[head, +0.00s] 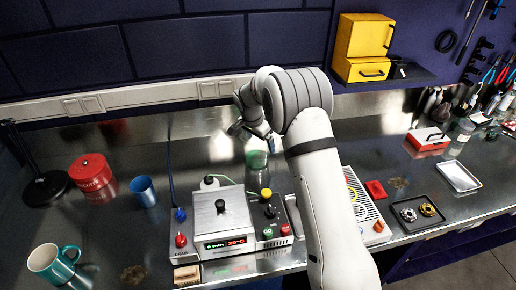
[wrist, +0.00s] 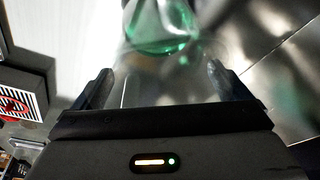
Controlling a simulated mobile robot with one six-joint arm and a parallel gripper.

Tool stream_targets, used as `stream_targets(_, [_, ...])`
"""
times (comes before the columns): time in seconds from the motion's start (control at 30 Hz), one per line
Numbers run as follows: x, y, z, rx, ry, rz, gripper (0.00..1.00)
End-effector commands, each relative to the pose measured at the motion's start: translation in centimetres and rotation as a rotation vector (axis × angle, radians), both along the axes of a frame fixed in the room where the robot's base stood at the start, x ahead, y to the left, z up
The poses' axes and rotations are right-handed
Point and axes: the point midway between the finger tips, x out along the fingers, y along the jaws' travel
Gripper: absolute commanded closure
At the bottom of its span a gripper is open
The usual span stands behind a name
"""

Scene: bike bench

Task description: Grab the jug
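A clear, green-tinted glass vessel, apparently the jug (head: 257,160), stands on the metal bench behind the heating unit, just below my gripper (head: 252,133) in the head view. In the wrist view the clear jug (wrist: 160,35) with its green base shows ahead of my gripper (wrist: 160,82). The two dark fingers are spread wide, one to each side of the glass's near part. I see no finger closed on it.
A heating unit (head: 221,221) with knobs stands in front of the jug. A blue cup (head: 144,191), red tin (head: 92,176) and teal mug (head: 54,263) stand left. The bench behind is mostly clear.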

Motion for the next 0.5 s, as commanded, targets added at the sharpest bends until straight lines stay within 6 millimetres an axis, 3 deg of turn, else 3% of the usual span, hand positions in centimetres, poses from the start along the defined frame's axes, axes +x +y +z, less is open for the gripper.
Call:
stream_targets(0.4, [0.01, 0.09, 0.11, 0.0, 0.0, 0.001, 0.38])
stream_targets(0.5, [0.0, 0.1, 0.1, 0.0, 0.0, 0.001, 0.4])
